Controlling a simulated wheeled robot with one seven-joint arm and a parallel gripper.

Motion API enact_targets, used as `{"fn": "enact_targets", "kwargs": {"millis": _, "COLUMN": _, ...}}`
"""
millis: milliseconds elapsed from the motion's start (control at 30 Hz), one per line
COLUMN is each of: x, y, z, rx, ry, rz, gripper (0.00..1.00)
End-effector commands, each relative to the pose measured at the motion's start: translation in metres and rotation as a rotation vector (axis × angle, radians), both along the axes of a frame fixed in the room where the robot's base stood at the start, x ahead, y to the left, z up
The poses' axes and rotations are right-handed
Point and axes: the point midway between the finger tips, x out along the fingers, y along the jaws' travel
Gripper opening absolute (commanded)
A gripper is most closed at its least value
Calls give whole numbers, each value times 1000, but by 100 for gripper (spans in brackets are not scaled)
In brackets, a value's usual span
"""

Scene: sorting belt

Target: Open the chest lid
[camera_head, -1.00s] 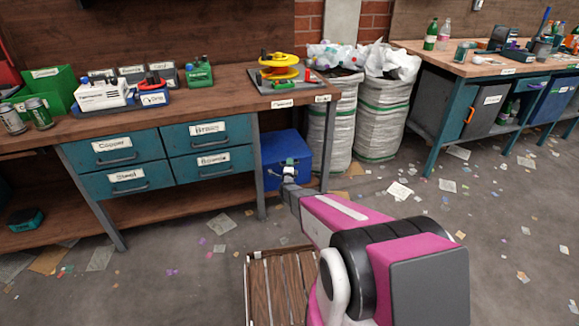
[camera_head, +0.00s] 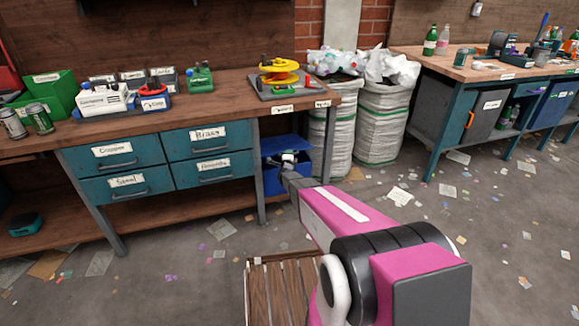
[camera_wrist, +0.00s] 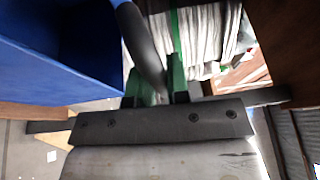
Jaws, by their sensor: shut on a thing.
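The blue chest (camera_head: 273,183) stands under the right end of the wooden workbench. Its lid (camera_head: 284,143) is tilted up, with a dark gap between it and the box. My gripper (camera_head: 289,160) is at the front of the chest, shut on a dark curved handle (camera_wrist: 143,45), which shows between the green fingers in the wrist view. Blue chest surfaces (camera_wrist: 45,55) fill the upper left of that view, beside a dark blue shadowed part. My gripper hides part of the chest's front, and the bench hides its top rear.
The workbench top (camera_head: 225,110) overhangs the chest, and a bench leg (camera_head: 259,175) stands close on its left. White sacks (camera_head: 340,130) stand to the right. A slatted wooden crate (camera_head: 280,290) is on the floor in front. Paper scraps litter the open floor.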

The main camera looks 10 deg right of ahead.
Motion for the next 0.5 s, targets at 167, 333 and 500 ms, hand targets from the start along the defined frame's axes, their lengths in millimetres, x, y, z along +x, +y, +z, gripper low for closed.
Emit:
{"fn": "enact_targets", "kwargs": {"millis": 167, "x": 20, "y": 3, "z": 58, "rx": -3, "ry": -7, "rz": 0, "gripper": 0}}
{"fn": "enact_targets", "kwargs": {"millis": 333, "x": 49, "y": 8, "z": 105, "rx": -4, "ry": -6, "rz": 1, "gripper": 0}}
{"fn": "enact_targets", "kwargs": {"millis": 500, "x": 79, "y": 12, "z": 142, "rx": -5, "ry": -6, "rz": 0, "gripper": 0}}
